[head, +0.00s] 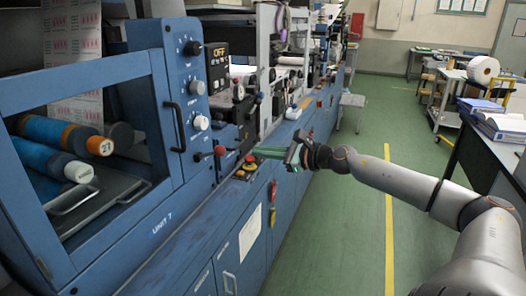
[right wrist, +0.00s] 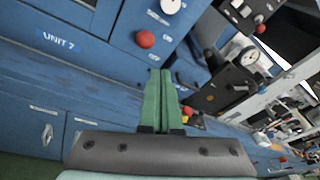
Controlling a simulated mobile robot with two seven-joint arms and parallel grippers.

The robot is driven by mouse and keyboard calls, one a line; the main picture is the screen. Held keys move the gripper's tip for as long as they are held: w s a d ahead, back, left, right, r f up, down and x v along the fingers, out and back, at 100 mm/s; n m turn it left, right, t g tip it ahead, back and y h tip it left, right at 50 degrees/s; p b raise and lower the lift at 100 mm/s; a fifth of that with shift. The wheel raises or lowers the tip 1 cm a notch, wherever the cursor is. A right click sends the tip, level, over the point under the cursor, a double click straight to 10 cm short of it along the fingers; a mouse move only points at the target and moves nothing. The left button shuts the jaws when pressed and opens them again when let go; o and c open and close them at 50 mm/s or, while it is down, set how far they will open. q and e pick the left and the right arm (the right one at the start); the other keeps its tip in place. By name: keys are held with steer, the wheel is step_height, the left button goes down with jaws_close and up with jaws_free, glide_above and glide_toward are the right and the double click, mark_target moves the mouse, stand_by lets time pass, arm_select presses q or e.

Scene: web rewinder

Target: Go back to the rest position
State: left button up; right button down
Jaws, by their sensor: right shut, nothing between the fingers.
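My right gripper (head: 268,153) reaches in from the right in the head view, its green fingers pointing left toward the blue machine (head: 120,230). In the right wrist view the two green fingers (right wrist: 162,98) lie together with nothing between them. In that view their tips show below a red ball knob (right wrist: 145,39) on the machine front. In the head view the red knob (head: 220,151) is left of the fingertips; I cannot tell the exact gap. My left gripper is not in view.
A white roll (head: 483,70) stands on a cart at the right, near a table (head: 490,145) with binders. The green floor aisle (head: 345,215) with its yellow line is clear.

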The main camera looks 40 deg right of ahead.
stand_by(0.4)
steer(key=s+a+f+m+g+h+p, duration=0.15)
steer(key=s+f+m, duration=0.25)
steer(key=f+m, duration=0.4)
steer(key=s+a+f+m+h+p, duration=0.1)
steer(key=s+a+f+m, duration=0.25)
steer(key=f+m, duration=0.45)
steer(key=s+a+f+m+h+p, duration=0.1)
steer(key=s+a+f+m, duration=0.1)
steer(key=s+f+m, duration=0.4)
steer(key=s+a+f+m+g+p, duration=0.1)
steer(key=s+a+f+m, duration=0.2)
steer(key=a+m, duration=0.3)
steer(key=s+a+f+m+g+y, duration=0.1)
steer(key=s+a+f+m+g, duration=0.1)
steer(key=s+a+f+m, duration=0.2)
steer(key=s+a+f+m+g+y+p, duration=0.1)
steer(key=s+a+f+m, duration=0.3)
steer(key=a+m, duration=0.6)
steer(key=a+f+g, duration=0.1)
steer(key=a, duration=0.4)
steer(key=shift+a+p, duration=0.2)
steer(key=shift+p, duration=0.15)
